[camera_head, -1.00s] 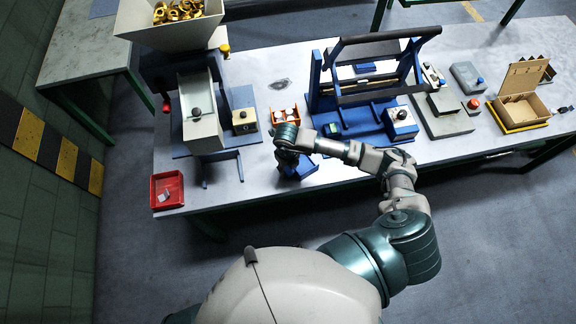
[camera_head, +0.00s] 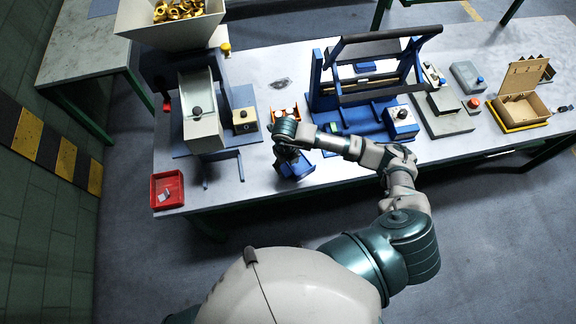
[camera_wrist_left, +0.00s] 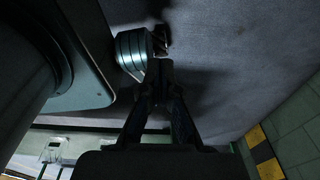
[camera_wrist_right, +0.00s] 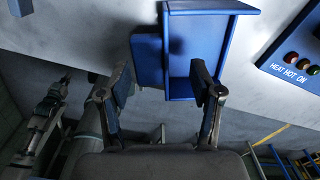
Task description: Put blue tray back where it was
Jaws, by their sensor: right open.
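The blue tray (camera_head: 298,170) sits at the front edge of the workbench, partly hidden under my right wrist in the head view. In the right wrist view the blue tray (camera_wrist_right: 181,60) shows its walls and inner side. My right gripper (camera_wrist_right: 165,85) is open, with its fingers apart near the tray's lower part. I cannot tell whether either finger touches the tray. In the head view my right gripper (camera_head: 288,154) is mostly hidden by my own wrist. My left gripper (camera_wrist_left: 161,85) shows dark over the floor, away from the bench; its finger gap is unclear.
An orange tray (camera_head: 285,112) lies just behind the blue one. A blue press frame (camera_head: 318,80) stands to the right, and a feeder with a chute (camera_head: 203,130) to the left. A red bin (camera_head: 167,189) sits at the front left. Bare bench lies beside the feeder.

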